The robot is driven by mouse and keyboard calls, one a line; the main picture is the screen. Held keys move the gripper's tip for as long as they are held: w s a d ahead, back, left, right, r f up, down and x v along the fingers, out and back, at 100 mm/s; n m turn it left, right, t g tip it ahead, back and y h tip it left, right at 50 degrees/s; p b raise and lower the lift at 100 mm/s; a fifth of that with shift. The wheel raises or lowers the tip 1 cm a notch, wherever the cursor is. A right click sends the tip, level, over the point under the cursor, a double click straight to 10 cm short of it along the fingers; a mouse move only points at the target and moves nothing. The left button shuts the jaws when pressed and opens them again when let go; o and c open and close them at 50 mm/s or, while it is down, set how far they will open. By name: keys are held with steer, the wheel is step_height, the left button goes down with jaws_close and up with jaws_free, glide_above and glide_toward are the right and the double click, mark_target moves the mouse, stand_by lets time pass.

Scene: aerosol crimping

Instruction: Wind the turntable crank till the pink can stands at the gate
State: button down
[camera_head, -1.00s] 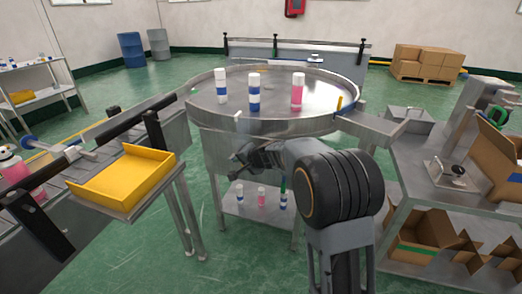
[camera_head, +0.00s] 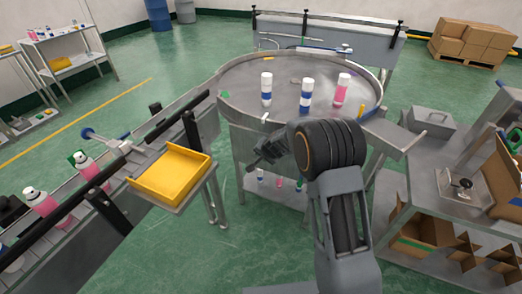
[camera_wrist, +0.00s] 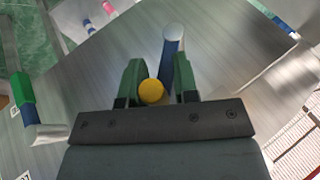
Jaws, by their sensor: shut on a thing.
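The pink can (camera_head: 342,89), with a white cap, stands upright on the round metal turntable (camera_head: 250,102), on its right side. A small yellow post (camera_head: 361,110) is at the right rim by a metal chute (camera_head: 396,141). My gripper (camera_head: 264,150) is at the turntable's near side, below the rim. In the wrist view my gripper (camera_wrist: 157,90) has its green fingers shut on a round yellow knob (camera_wrist: 151,92).
A yellow tray (camera_head: 172,174) and a conveyor with pink cans (camera_head: 41,203) are at the left. Several small cans (camera_head: 279,182) stand on the shelf under the turntable. A grey bench with an open carton (camera_head: 505,178) is at the right.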

steer(key=shift+s+d+f, duration=0.2)
steer(key=shift+f, duration=0.25)
steer(key=c, duration=1.1)
jaws_free()
steer(key=shift+d, duration=0.1)
steer(key=shift+o, duration=0.3)
steer(key=shift+w+r, duration=0.1)
steer(key=shift+a+r, duration=0.1)
steer(key=shift+a, duration=0.1)
steer(key=shift+s+d+r, duration=0.1)
steer(key=shift+s+r, duration=0.1)
steer(key=shift+r, duration=0.3)
steer(key=p+v, duration=0.1)
steer(key=v, duration=1.1)
steer(key=shift+s+r, duration=0.2)
